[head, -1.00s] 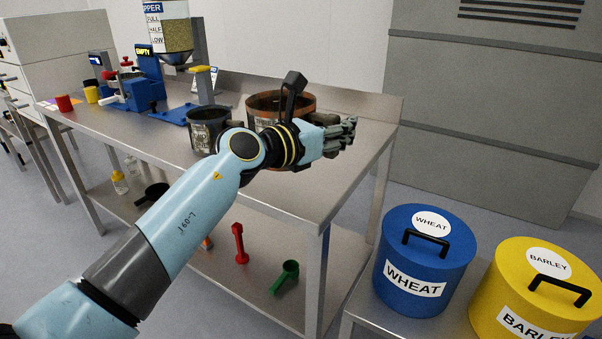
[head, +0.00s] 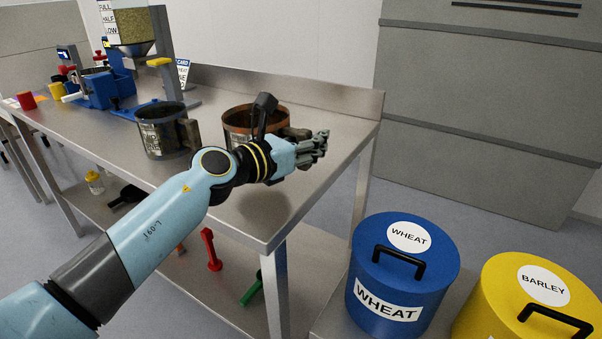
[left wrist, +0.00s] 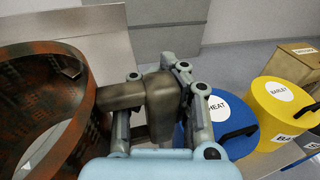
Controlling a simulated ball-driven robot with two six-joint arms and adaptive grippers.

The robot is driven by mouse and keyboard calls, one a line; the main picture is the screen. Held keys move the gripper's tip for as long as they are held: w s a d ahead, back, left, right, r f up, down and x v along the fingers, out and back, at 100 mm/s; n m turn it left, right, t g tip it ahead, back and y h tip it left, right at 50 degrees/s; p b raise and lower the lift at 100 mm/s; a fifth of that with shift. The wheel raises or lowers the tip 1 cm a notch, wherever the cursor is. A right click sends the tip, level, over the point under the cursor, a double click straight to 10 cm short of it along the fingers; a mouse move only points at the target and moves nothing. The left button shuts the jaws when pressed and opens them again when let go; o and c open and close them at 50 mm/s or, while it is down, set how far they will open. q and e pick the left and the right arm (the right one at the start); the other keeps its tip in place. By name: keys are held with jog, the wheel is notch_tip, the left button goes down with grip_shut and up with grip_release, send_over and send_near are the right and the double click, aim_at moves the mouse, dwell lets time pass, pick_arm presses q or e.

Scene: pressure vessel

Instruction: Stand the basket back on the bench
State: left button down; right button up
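The round basket (head: 238,120), copper-brown with a dark, worn rim, is at the right end of the steel bench (head: 232,205), upright or nearly so. I cannot tell whether its base touches the bench, because my arm hides its lower part. In the left wrist view its open ring (left wrist: 85,110) fills the left side, and a short bar leads to its brown handle block (left wrist: 160,105). My left gripper (head: 318,146) has its fingers on both sides of this handle and looks shut on it; it also shows in the left wrist view (left wrist: 158,72). My right gripper is not in view.
A dark grey pot (head: 160,132) with a brown handle stands just left of the basket. A blue device (head: 100,90) and hopper (head: 130,25) stand further left. Blue wheat (head: 405,275) and yellow barley (head: 510,305) bins stand right of the bench. The bench front is clear.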

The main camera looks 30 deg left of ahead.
pick_arm(q)
jog(key=f+b, duration=0.1)
jog(key=a+f, duration=0.1)
jog(key=f, duration=0.1)
jog(key=s+a+f+b, duration=0.1)
jog(key=shift+f+b, duration=0.25)
jog(key=shift+b, duration=0.05)
jog(key=shift+f, duration=0.4)
jog(key=c, duration=2)
grip_release()
jog(key=o, duration=0.5)
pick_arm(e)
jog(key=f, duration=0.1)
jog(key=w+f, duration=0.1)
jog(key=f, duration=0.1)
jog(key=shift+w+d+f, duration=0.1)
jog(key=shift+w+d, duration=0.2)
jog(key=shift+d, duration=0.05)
pick_arm(q)
jog(key=shift+s, duration=0.15)
